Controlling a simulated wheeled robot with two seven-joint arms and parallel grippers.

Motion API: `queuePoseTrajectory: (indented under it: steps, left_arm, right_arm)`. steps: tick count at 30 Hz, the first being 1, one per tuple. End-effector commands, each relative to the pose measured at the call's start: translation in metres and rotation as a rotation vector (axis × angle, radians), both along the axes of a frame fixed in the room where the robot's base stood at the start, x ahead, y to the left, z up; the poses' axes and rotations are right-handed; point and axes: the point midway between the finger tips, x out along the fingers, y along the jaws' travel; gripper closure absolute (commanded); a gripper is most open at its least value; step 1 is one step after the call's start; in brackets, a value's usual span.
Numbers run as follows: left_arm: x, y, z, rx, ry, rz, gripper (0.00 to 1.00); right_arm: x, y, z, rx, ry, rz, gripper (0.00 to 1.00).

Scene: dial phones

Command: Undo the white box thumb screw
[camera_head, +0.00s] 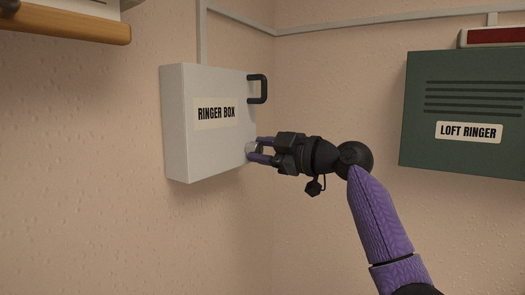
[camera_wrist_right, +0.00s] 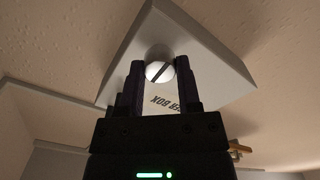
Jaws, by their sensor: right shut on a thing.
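The white ringer box (camera_head: 207,145) hangs on the left wall, labelled "RINGER BOX", with its door closed and a black handle (camera_head: 264,89) at its right edge. Its thumb screw (camera_head: 251,148) is at the lower right of the door. In the right wrist view the thumb screw (camera_wrist_right: 160,71) is a round silver head with a dark slanted slot. My right gripper (camera_head: 257,150) has its purple fingers around the screw head and is shut on it. In the wrist view the fingers (camera_wrist_right: 160,85) stand on both sides of the head. My left gripper is not in view.
A green "LOFT RINGER" box (camera_head: 465,105) hangs on the right wall, with a red-fronted box (camera_head: 494,37) above it. A wooden rail (camera_head: 70,26) is at the upper left. Pale conduit (camera_head: 370,21) runs along the walls. The wall below the white box is clear.

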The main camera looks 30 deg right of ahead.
Motion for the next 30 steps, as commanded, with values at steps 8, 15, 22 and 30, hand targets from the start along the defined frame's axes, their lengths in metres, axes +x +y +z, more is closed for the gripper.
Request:
queuePoseTrajectory:
  steps: [8, 15, 22, 30]
  left_arm:
    - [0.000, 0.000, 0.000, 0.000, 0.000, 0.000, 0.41]
    - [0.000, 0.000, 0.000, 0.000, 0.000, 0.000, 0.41]
    - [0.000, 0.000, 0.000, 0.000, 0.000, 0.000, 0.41]
    - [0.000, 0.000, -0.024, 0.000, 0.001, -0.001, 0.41]
  right_arm:
    - [0.000, 0.000, -0.002, -0.004, 0.004, 0.000, 1.00]
    - [0.000, 0.000, -0.001, -0.003, 0.003, 0.000, 0.28]
    - [0.000, 0.000, -0.001, -0.002, 0.001, 0.001, 0.22]
    - [-0.033, -0.021, -0.007, -0.005, -0.002, -0.004, 0.22]
